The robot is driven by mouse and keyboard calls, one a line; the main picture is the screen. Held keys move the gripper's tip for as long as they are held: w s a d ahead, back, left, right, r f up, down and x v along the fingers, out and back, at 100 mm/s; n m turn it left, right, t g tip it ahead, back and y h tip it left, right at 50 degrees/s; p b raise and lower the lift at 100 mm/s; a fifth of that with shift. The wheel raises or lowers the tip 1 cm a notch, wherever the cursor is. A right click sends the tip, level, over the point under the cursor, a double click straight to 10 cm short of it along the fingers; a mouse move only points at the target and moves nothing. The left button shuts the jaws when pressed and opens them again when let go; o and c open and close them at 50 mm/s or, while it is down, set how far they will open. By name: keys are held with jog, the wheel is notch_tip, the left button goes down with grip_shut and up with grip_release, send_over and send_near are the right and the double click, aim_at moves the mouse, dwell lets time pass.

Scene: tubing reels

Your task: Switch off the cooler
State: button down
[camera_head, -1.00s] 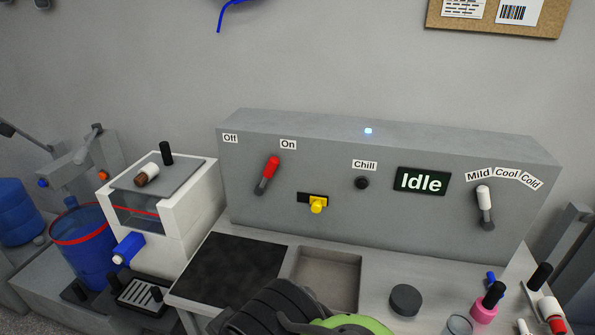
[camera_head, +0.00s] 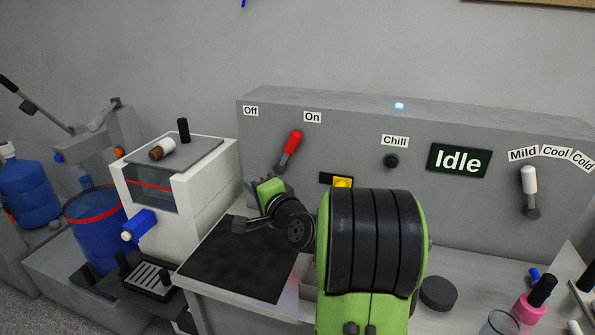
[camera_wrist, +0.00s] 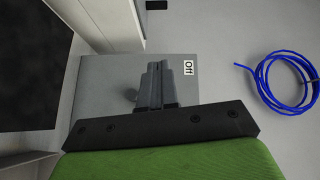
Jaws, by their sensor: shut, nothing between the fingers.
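The cooler (camera_head: 345,200) is a long grey box with a lit lamp on top and an "Idle" display (camera_head: 459,160). Its red-handled power lever (camera_head: 291,146) leans up and right, toward the "On" label (camera_head: 312,117). The "Off" label (camera_head: 251,111) is at the panel's upper left, and also shows in the wrist view (camera_wrist: 188,67). My gripper (camera_wrist: 157,68) is shut and empty in front of the panel's left end. In the head view it is below and left of the lever, apart from the handle. The red handle is not visible in the wrist view.
A yellow switch (camera_head: 342,182), a black Chill knob (camera_head: 391,161) and a white-handled selector lever (camera_head: 529,180) at "Mild" sit on the panel. A white tank (camera_head: 200,195) stands close left of my gripper. A blue tube coil (camera_wrist: 283,82) hangs on the wall.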

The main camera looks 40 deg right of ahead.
jog(key=s+d+f+m+h, duration=0.1)
jog(key=s+d+m+h, duration=0.1)
jog(key=d, duration=0.3)
jog(key=s+d+f+m+h+b, duration=0.1)
jog(key=s+d+m+h, duration=0.1)
jog(key=d+m+h, duration=0.2)
jog(key=s+d+f+m+h, duration=0.2)
jog(key=d+m+h, duration=0.1)
jog(key=d+m, duration=0.2)
jog(key=shift+s+d+b, duration=0.3)
jog(key=shift+d+b, duration=0.05)
jog(key=shift+d, duration=0.75)
jog(key=p, duration=0.7)
send_near(300, 140)
jog(key=w+d, duration=0.2)
jog(key=d, duration=0.2)
jog(key=shift+w+a+r, duration=0.1)
jog(key=shift+w+r, duration=0.2)
jog(key=shift+w, duration=0.45)
jog(key=shift+w+a+r, duration=0.1)
jog(key=shift+w+r, duration=0.2)
jog(key=shift+w, duration=0.45)
jog(key=shift+p, duration=0.3)
